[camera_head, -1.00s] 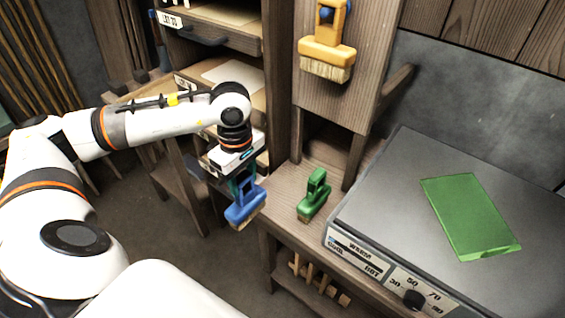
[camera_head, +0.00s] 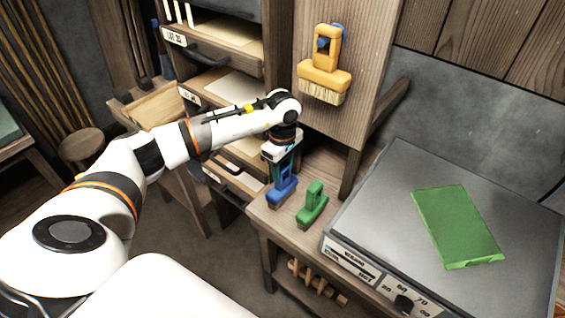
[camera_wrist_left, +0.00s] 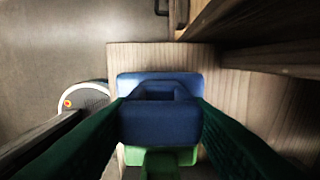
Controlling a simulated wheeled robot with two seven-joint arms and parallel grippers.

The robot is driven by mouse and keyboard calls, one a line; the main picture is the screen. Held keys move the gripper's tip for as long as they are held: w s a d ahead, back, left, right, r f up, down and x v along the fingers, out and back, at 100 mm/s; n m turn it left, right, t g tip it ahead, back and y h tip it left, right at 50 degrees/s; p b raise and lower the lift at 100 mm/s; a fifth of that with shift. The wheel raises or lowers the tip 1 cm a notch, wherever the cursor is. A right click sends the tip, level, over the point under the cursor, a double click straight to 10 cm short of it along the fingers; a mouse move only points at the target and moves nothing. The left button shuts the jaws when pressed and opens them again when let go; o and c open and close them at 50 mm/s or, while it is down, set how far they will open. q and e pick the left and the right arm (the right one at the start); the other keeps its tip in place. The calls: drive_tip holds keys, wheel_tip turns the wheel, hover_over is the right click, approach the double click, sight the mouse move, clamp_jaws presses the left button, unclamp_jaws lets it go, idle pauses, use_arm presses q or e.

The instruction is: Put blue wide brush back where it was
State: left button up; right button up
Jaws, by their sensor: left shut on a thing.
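The blue wide brush (camera_head: 282,190) is upright over the left end of the wooden bench, just left of the green brush (camera_head: 313,204). My left gripper (camera_head: 284,172) is shut on its handle from above. In the left wrist view the blue brush (camera_wrist_left: 160,120) sits between my two dark green fingers, over the bench top, with part of the green brush (camera_wrist_left: 185,156) showing behind it. I cannot tell whether its bristles touch the bench. My right gripper is not in view.
A yellow brush (camera_head: 324,75) hangs on the wooden panel above the bench. A grey hot plate (camera_head: 380,215) with a green sheet (camera_head: 458,228) stands at right. Open drawers (camera_head: 215,95) are behind my left arm. Bare bench (camera_head: 272,222) lies in front of the brushes.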

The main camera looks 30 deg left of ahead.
use_arm(q)
drive_tip(key=shift+f, duration=0.1)
drive_tip(key=shift+f+b, duration=0.15)
drive_tip(key=shift+b, duration=0.2)
drive_tip(key=o, duration=0.9)
drive_tip(key=shift+r+p, duration=0.3)
drive_tip(key=shift+p, duration=0.05)
drive_tip(key=shift+w+r+b, duration=0.1)
drive_tip(key=shift+r+b, duration=0.15)
drive_tip(key=shift+b, duration=0.05)
wheel_tip(320, 180, up, 7)
drive_tip(key=shift+f+b, duration=0.1)
drive_tip(key=shift+b, duration=0.75)
